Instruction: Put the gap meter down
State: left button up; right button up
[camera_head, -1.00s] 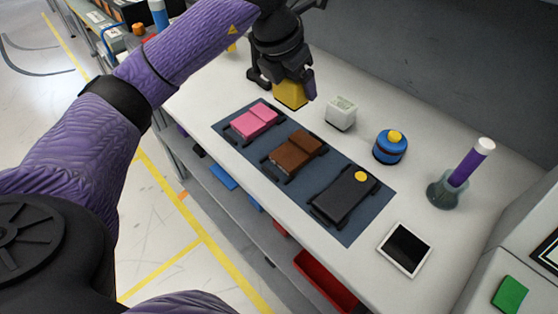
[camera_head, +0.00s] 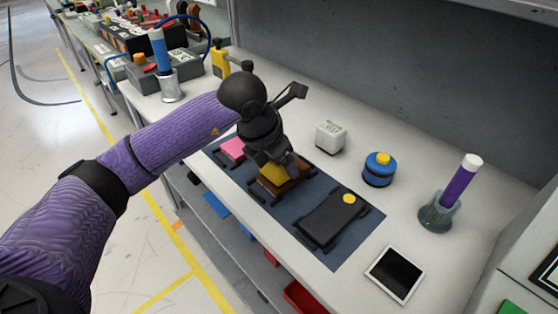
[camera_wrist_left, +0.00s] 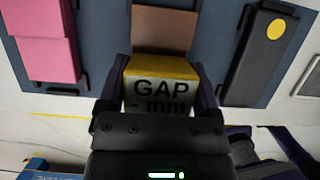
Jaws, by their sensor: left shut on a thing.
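The gap meter (camera_head: 271,174) is a yellow block. In the left wrist view, its pale face (camera_wrist_left: 158,92) reads "GAP - mm". My left gripper (camera_head: 277,162) is shut on it, with one finger on either side. It holds the meter over the brown block (camera_head: 288,186) in the middle of the dark blue mat (camera_head: 254,193). The brown block (camera_wrist_left: 163,28) also shows just beyond the meter in the left wrist view. I cannot tell whether the meter touches the brown block. My right gripper is not in view.
On the mat, a pink block (camera_head: 232,149) lies left and a black block (camera_head: 330,218) with a yellow disc lies right. Behind stand a white cube (camera_head: 330,137) and a blue round pot (camera_head: 378,172). A tablet (camera_head: 396,274) and a purple tube (camera_head: 459,182) are at right.

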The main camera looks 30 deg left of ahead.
pick_arm(q)
jog(key=shift+f, duration=0.15)
jog(key=o, duration=1.2)
jog(key=shift+c, duration=0.2)
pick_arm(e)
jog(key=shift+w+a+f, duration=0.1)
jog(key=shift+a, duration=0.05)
pick_arm(q)
jog(key=shift+r, duration=0.25)
jog(key=p+v, duration=0.3)
jog(key=v, duration=0.9)
jog(key=shift+p, duration=0.4)
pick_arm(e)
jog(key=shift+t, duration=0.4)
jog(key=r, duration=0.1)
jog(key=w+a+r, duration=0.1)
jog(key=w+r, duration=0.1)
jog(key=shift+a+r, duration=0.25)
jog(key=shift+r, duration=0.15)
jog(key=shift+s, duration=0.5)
